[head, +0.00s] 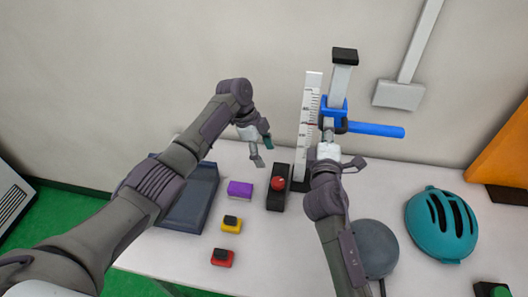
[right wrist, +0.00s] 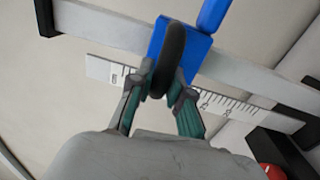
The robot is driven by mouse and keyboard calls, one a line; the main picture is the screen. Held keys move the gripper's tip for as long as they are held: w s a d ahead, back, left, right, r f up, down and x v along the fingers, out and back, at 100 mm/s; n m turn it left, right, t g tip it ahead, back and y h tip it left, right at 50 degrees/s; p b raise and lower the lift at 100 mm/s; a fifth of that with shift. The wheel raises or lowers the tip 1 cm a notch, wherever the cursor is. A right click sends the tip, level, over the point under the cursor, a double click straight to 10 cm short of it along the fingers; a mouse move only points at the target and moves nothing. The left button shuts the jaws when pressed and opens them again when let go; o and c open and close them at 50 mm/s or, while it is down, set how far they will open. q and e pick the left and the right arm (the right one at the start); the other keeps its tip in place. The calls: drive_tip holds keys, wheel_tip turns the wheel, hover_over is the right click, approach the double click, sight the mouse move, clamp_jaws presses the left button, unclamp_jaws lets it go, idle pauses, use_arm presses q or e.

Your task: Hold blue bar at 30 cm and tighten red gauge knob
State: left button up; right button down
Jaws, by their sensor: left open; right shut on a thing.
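The blue bar (head: 375,130) sticks out to the right from a blue carriage (head: 333,112) on an upright grey post. My right gripper (right wrist: 163,88) is shut on a dark ring-shaped handle (right wrist: 168,60) at the blue carriage. A white ruler (head: 309,120) stands upright just left of the post; its numbers are too small to read surely. A red round knob (head: 278,183) sits on a black block left of the ruler's foot. My left gripper (head: 262,152) is open and empty, above and left of the red knob, apart from it.
A purple block (head: 240,189), a yellow block (head: 231,225) and a red block (head: 222,257) lie on the white table. A blue-grey tray (head: 204,205) is at left. A grey round object (head: 372,248) and a teal helmet (head: 441,225) are at right.

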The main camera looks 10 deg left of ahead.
drive_tip(key=shift+a+r, duration=0.15)
drive_tip(key=shift+r, duration=0.05)
use_arm(q)
drive_tip(key=n+t+y, duration=0.1)
drive_tip(key=n+t, duration=1.3)
drive_tip(key=n, duration=0.4)
approach(278, 183)
drive_tip(key=x, duration=1.1)
drive_tip(key=shift+a, duration=0.1)
